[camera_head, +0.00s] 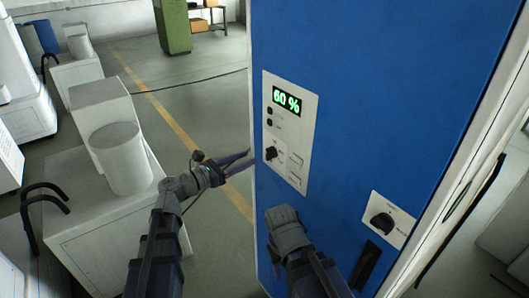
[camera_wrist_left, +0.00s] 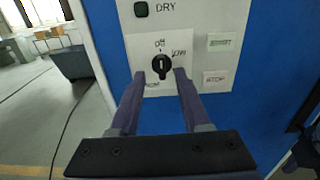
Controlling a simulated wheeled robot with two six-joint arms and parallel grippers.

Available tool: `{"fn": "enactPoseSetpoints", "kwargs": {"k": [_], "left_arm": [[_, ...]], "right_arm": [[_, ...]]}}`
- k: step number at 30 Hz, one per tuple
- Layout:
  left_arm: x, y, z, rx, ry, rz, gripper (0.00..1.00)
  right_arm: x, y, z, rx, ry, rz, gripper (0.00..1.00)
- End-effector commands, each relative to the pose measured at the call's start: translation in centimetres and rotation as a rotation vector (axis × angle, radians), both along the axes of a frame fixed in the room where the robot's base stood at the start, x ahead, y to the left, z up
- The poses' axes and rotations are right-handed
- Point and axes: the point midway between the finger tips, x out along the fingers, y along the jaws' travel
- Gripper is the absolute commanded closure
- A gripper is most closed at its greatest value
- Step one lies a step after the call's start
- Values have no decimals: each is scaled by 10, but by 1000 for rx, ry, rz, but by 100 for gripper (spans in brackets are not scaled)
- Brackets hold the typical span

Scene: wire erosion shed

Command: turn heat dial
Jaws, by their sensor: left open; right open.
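A black dial (camera_head: 271,154) sits on the white control panel (camera_head: 305,125) of the blue cabinet, under a green 60 % display. In the left wrist view the same dial (camera_wrist_left: 160,64) has its pointer mark about upright, near "Off", with "LOW" to its right. My left gripper (camera_head: 241,163) is open and empty. In its wrist view, the left gripper's fingertips (camera_wrist_left: 160,76) lie just below the dial, one to each side; I cannot tell whether they touch it. My right gripper (camera_head: 284,215) is in front of the cabinet below the panel, its fingers hidden behind its wrist.
A second black dial (camera_head: 381,222) is on a white plate at the lower right, above a black handle (camera_head: 365,266). A START label (camera_wrist_left: 222,42) and a STOP label (camera_wrist_left: 216,78) are right of the first dial. White machine blocks (camera_head: 120,158) stand left; grey floor lies between.

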Motion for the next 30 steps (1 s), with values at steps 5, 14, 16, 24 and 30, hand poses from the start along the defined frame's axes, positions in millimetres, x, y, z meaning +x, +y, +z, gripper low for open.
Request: {"fn": "enactPoseSetpoints", "kwargs": {"k": [5,14,16,24,30], "left_arm": [[7,-9,0,2,-1,-3,53],[34,-47,0,4,-2,-5,53],[39,-53,0,4,-2,-4,53],[46,-64,0,5,-3,-3,53],[45,-64,0,5,-3,-3,53]], "right_arm": [[0,0,0,0,0,0,50],[0,0,0,0,0,0,50],[0,0,0,0,0,0,50],[0,0,0,0,0,0,50],[0,0,0,0,0,0,50]]}}
